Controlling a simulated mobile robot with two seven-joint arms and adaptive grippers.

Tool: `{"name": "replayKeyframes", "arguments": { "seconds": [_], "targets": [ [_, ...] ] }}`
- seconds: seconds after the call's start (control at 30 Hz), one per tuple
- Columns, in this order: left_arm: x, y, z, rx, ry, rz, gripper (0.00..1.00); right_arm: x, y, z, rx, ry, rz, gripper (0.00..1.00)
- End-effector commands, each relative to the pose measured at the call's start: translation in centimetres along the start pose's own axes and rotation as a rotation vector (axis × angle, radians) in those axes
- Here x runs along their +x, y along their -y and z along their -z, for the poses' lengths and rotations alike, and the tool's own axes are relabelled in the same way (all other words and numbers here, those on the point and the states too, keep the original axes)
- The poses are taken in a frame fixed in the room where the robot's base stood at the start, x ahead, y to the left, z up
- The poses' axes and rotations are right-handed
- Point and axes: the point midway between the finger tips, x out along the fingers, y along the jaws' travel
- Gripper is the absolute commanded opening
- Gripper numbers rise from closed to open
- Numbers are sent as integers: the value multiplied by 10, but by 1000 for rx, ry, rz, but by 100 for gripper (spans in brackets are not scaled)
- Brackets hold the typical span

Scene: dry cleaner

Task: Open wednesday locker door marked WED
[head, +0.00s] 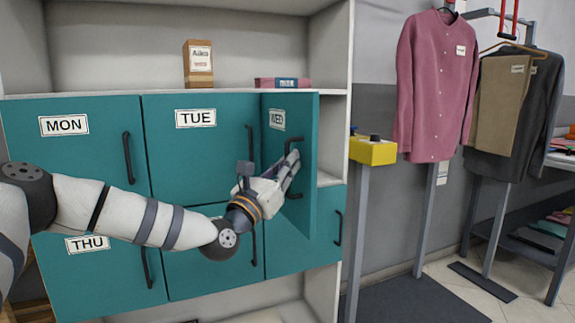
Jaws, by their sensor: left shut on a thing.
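The teal WED locker door (306,190) is at the right end of the upper locker row in the head view. It is hinged on its left side and stands well swung out, with its free edge towards me. Its white WED label (277,119) is seen at a slant. My left gripper (292,163) is shut on the dark door handle (294,139), in front of the door's outer face. The gripper hides part of the handle. Part of the pale locker interior (331,140) shows beyond the free edge. My right gripper is not in view.
The MON door (85,165), TUE door (190,165) and THU door (95,275) are shut. A box (198,65) and a pink packet (283,84) are on the shelf above. A yellow box on a post (372,150) stands right of the lockers, near hanging clothes.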

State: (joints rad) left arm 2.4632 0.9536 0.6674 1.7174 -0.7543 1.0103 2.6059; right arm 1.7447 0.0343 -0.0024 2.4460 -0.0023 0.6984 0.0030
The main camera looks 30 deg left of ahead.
Motion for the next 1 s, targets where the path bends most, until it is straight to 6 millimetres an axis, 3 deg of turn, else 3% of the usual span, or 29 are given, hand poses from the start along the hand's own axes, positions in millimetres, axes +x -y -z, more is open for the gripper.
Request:
{"name": "replayKeyframes", "arguments": {
  "seconds": [0.1, 0.17, 0.5, 0.57, 0.8, 1.0],
  "targets": [
    [1, -2, -3, -3, 6, -7, 0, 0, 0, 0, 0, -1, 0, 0],
    [1, -3, -3, -3, 6, -7, 18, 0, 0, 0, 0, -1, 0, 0],
    [-4, -2, -1, -1, 2, -5, 18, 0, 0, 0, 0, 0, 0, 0],
    [-13, -2, 0, -4, 0, -6, 18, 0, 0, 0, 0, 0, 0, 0],
    [-78, -3, -1, -5, 2, -9, 18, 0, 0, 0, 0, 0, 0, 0],
    [-113, -3, -1, -3, 4, -8, 18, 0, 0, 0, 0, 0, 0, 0]
  ]
}}
